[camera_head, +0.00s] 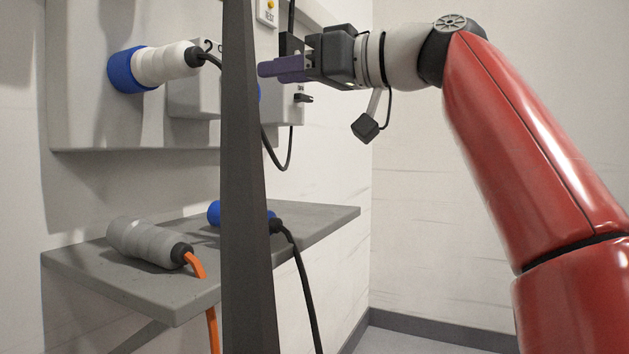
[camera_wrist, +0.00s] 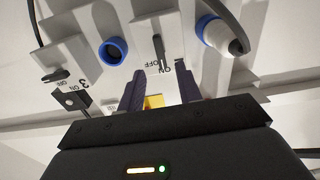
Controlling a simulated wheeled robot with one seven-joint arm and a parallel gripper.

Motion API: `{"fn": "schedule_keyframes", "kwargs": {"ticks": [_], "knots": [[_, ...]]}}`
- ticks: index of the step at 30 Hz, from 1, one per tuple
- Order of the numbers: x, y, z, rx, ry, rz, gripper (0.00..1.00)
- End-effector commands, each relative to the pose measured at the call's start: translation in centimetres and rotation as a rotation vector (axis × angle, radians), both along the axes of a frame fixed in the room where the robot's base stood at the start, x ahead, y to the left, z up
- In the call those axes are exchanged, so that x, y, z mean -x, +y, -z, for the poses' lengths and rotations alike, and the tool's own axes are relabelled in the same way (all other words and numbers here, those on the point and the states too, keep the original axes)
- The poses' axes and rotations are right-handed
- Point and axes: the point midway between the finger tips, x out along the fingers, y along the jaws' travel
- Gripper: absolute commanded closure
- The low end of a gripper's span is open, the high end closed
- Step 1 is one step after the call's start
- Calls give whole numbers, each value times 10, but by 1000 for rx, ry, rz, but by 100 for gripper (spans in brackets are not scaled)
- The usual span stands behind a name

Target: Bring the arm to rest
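My gripper (camera_head: 268,69) is at the upper middle of the head view, at the end of my raised arm, in front of the wall panel (camera_head: 85,125). In the wrist view the two dark purple fingers of my gripper (camera_wrist: 160,90) stand apart with nothing held between them. Beyond the fingertips is a switch lever (camera_wrist: 159,52) with ON and OFF marks; I cannot tell how close they are. A yellow patch (camera_wrist: 153,101) shows between the fingers. The post hides part of the panel in the head view.
A dark post (camera_head: 247,200) stands in the foreground. A white plug with a blue collar (camera_head: 160,66) sits on the panel. The grey shelf (camera_head: 165,295) bears a grey plug (camera_head: 145,241) with an orange cable and a blue connector (camera_head: 214,213). An empty blue-ringed socket (camera_wrist: 113,51) shows in the wrist view.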

Motion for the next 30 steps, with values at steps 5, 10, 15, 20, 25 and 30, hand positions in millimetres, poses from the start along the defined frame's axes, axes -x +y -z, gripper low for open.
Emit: {"fn": "schedule_keyframes", "kwargs": {"ticks": [5, 10, 15, 20, 25, 30], "knots": [[-3, 7, 15, 45, 61, 47, 65], [-11, 7, 74, 173, 238, 215, 65], [-5, -25, 154, 300, 425, 435, 65], [17, -71, 229, 391, 571, 622, 65], [60, -131, 316, 475, 718, 812, 65], [117, -185, 404, 551, 847, 963, 65]]}}
